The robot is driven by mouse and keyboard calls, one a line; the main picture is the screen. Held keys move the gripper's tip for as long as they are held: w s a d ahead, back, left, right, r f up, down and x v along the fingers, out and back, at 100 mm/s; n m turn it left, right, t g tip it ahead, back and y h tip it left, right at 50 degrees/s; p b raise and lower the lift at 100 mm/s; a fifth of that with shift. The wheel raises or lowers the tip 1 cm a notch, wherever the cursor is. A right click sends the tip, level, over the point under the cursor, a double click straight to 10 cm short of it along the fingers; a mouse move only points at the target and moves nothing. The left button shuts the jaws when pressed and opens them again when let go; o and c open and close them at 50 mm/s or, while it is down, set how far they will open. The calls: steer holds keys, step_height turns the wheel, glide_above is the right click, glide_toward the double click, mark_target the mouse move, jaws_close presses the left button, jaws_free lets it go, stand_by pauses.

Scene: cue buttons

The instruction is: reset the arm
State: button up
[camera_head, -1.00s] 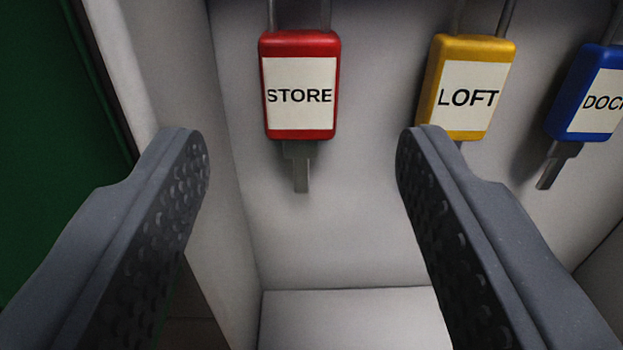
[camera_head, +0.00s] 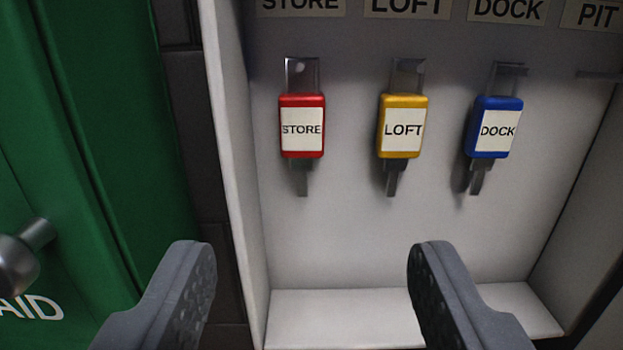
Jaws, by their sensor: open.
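My gripper (camera_head: 312,258) is open and empty, its two grey fingers wide apart in the lower part of the view. It is apart from the keys and in front of the key cabinet (camera_head: 330,225). A red STORE key (camera_head: 302,145), a yellow LOFT key (camera_head: 402,145) and a blue DOCK key (camera_head: 493,147) hang in a row on metal hooks on the cabinet's back wall. The rest of my arm is out of view.
Labels STORE, LOFT, DOCK and PIT (camera_head: 597,15) run along the top; the hook under PIT (camera_head: 598,75) shows no key. A green cabinet (camera_head: 100,130) with a round metal knob (camera_head: 18,265) is at left. The cabinet's bottom ledge (camera_head: 400,310) is bare.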

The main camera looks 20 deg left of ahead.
steer(key=s+d+r+m+g+h+b, duration=0.1)
steer(key=s+d+r+h+b, duration=0.1)
steer(key=s+d+r, duration=0.3)
steer(key=s+d+r+m+g+h+b, duration=0.1)
steer(key=s+d+r, duration=0.4)
steer(key=d+r, duration=0.6)
steer(key=shift+s+d+r+m+h+b, duration=0.2)
steer(key=shift+s+m+h+b, duration=0.3)
steer(key=shift+h+b, duration=0.4)
steer(key=shift+w, duration=0.1)
